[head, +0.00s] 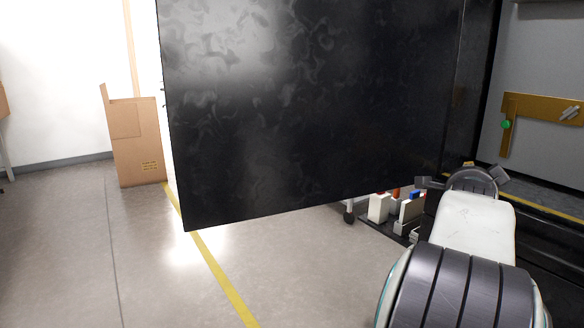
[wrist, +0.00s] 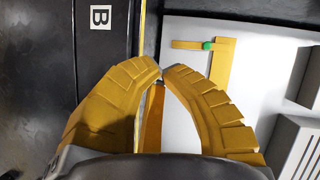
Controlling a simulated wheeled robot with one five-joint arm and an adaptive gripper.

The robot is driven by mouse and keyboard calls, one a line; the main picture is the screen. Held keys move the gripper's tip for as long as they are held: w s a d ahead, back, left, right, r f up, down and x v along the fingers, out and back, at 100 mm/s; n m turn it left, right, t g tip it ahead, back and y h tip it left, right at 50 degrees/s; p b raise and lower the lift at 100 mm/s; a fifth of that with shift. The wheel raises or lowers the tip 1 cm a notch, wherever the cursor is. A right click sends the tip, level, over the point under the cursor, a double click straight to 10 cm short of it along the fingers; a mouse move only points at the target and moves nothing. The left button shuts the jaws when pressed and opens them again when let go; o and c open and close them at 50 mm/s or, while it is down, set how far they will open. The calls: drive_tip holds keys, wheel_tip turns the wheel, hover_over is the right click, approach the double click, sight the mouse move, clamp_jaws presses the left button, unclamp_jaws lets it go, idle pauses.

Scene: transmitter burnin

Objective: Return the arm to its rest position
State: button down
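My arm (head: 472,225) reaches forward at the lower right of the head view, toward the open dark cabinet. In the wrist view my gripper (wrist: 162,74) has two yellow ribbed fingers curved inward, with their tips meeting or nearly so. I see nothing held between them. In the head view the fingers are mostly hidden behind the wrist, with only a bit of yellow showing. Beyond the fingers is a light grey panel with a brass bracket (wrist: 221,65) and a green knob (wrist: 208,45). The bracket also shows in the head view (head: 530,106).
A large black door panel (head: 310,110) hangs open left of my arm. A low cart with small boxes (head: 378,207) stands below it. A cardboard box (head: 137,140) is by the back wall. The floor at left is clear, crossed by a yellow line (head: 222,277).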

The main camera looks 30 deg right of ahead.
drive_tip(key=w+a+r+n+t+y+p, duration=0.1)
drive_tip(key=w+a+n+y+p, duration=0.3)
drive_tip(key=a, duration=0.5)
drive_tip(key=w+a+r+n+y+p, duration=0.1)
drive_tip(key=w+a+n+y+p, duration=0.15)
drive_tip(key=a+n+p, duration=0.45)
drive_tip(key=w+a+r+n+t+y+p, duration=0.1)
drive_tip(key=w+a+n+y+p, duration=0.25)
drive_tip(key=a, duration=0.85)
drive_tip(key=s+a+n+g+y+p, duration=0.2)
drive_tip(key=s+a+n+p, duration=0.4)
drive_tip(key=a, duration=0.4)
drive_tip(key=s+a+n+g+y+p, duration=0.2)
drive_tip(key=s+a+n+p, duration=0.4)
drive_tip(key=a, duration=0.4)
drive_tip(key=shift+s+a+r+n+g+y, duration=0.15)
drive_tip(key=shift+s+r+n+g+y, duration=0.3)
drive_tip(key=shift+s, duration=0.55)
